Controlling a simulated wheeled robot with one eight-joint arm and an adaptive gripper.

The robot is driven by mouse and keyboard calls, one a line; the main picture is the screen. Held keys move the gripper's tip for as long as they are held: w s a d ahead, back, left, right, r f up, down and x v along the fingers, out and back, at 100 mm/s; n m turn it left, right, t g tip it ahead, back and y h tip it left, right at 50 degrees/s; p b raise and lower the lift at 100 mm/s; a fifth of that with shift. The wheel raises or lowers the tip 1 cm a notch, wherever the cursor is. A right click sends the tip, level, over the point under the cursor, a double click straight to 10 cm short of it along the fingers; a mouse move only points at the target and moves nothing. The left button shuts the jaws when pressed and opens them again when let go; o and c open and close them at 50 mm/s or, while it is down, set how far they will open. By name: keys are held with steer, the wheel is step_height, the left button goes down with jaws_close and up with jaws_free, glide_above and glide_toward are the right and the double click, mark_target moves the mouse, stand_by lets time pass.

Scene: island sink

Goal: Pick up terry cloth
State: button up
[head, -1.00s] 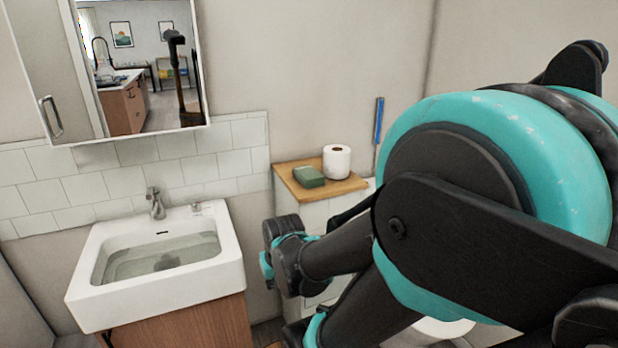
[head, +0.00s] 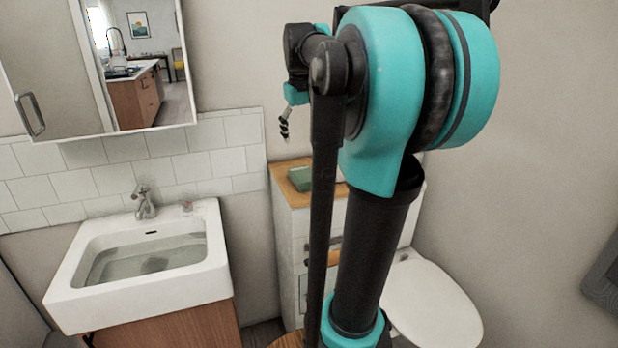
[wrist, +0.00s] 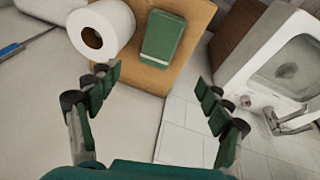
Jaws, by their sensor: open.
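A green, folded-looking rectangular piece (head: 300,178), likely the terry cloth, lies on the wooden top of a white cabinet. It also shows near the top middle of the wrist view (wrist: 163,38). In the head view my arm hides part of the cabinet top behind it. My gripper (wrist: 157,80) is open and empty, with its fingers spread wide. In the wrist view the green piece appears beyond the fingertips, between their lines and apart from them. In the head view my gripper (head: 284,125) shows small, above the cabinet's left end.
A white paper roll (wrist: 100,28) stands beside the green piece on the wooden top (wrist: 150,80). A blue, thin object (wrist: 12,50) is on the wall. A white sink (head: 140,265) stands left of the cabinet. The toilet (head: 430,305) is to the right.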

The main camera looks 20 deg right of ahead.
glide_above(303, 174)
steer(key=s, duration=0.1)
step_height(303, 174, down, 11)
steer(key=shift+f, duration=0.1)
steer(key=shift+x, duration=2.75)
steer(key=shift+s+a, duration=0.1)
steer(key=shift+a, duration=0.1)
steer(key=shift+c, duration=0.4)
steer(key=c, duration=0.9)
steer(key=shift+o, duration=0.2)
step_height(303, 174, up, 20)
steer(key=shift+f, duration=0.15)
